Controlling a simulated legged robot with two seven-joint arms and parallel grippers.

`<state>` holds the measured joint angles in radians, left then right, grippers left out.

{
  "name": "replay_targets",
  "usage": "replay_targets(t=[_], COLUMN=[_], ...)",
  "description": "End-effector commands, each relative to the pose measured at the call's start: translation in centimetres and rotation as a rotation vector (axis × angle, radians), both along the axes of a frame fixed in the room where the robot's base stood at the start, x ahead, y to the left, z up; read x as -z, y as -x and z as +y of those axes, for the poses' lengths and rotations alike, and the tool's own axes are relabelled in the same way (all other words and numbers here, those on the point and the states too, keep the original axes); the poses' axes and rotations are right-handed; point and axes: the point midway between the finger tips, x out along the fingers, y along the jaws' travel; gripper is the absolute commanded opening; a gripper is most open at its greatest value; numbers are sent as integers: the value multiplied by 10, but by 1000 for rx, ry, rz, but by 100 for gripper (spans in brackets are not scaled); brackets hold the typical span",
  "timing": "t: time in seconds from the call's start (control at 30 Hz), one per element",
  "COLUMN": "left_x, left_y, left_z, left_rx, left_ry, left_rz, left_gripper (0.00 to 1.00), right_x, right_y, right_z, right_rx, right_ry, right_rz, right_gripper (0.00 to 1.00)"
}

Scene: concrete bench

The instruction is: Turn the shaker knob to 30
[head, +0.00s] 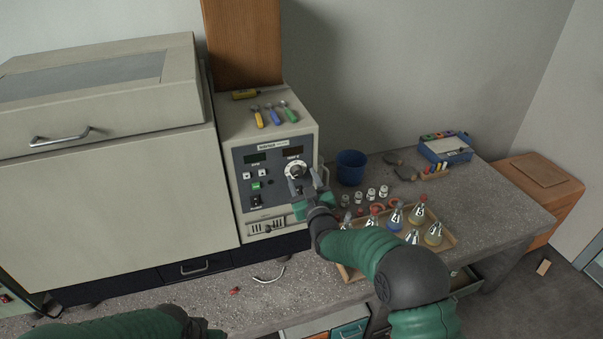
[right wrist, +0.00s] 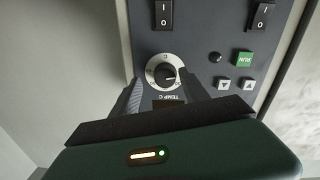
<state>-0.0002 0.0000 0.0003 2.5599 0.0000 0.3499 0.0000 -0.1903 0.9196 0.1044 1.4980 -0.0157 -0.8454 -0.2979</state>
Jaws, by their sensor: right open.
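The shaker control panel (head: 272,178) is on the front of a beige cabinet unit in the head view. Its black knob (head: 296,170) sits in a white dial ring. In the right wrist view the panel appears upside down, with the knob (right wrist: 168,73) above the label TEMP C; its dial numbers are too small to read. My right gripper (head: 305,183) is open in front of the panel. In the right wrist view its fingertips (right wrist: 163,82) lie either side of the dial's lower part; contact cannot be told. My left arm shows at bottom left, its gripper out of view.
A green RUN button (right wrist: 243,58), arrow buttons and rocker switches surround the knob. A tray (head: 450,240) of flasks, small vials and a blue cup (head: 351,167) stand to the right. Screwdrivers (head: 274,114) lie on the unit. The bench front (head: 300,290) is mostly clear.

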Motion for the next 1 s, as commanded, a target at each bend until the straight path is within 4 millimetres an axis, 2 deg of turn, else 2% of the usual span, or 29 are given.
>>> replay_targets(t=[0.13,0.37,0.8,1.0], left_x=[-3,-3,-3,-1], left_y=[0,0,0,0], left_z=[0,0,0,0], left_rx=[0,-1,0,0], left_ry=[0,0,0,0], left_rz=[0,0,0,0], left_gripper=[36,36,36,36], right_x=[0,1,2,3], right_y=[-10,-11,-10,-10], right_z=[5,4,4,3], right_rx=[-2,-2,-1,0], right_ry=[0,0,1,-3], right_rz=[0,0,3,6], right_gripper=[53,53,0,0])
